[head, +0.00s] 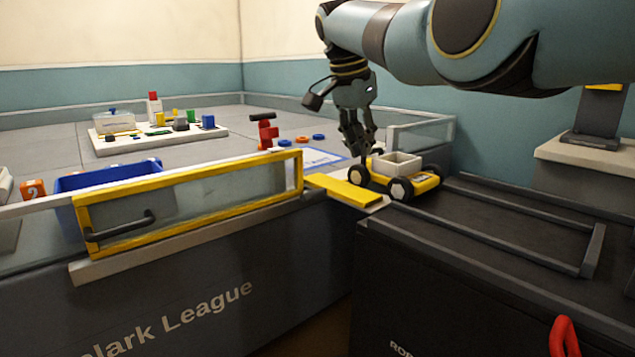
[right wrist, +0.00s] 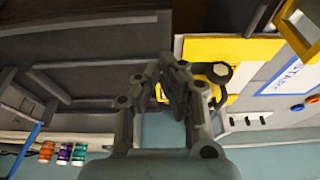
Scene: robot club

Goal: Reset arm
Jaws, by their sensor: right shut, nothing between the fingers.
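My right gripper (head: 358,140) comes down from the right arm at the upper right of the head view. Its fingers are shut with nothing between them, just above and beside a small yellow wheeled cart (head: 425,183) with a white open box (head: 397,164) on top. In the right wrist view the shut fingers (right wrist: 178,75) overlap the cart, which is partly hidden behind them. I cannot tell whether the fingers touch the cart. My left gripper is in neither view.
A yellow ramp plate (head: 345,190) lies before the cart, beside the yellow-framed gate (head: 200,198). A blue bin (head: 110,177) and a white board (head: 160,138) with small parts stand on the grey table. Dark rails (head: 520,231) run along the black cabinet top at right.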

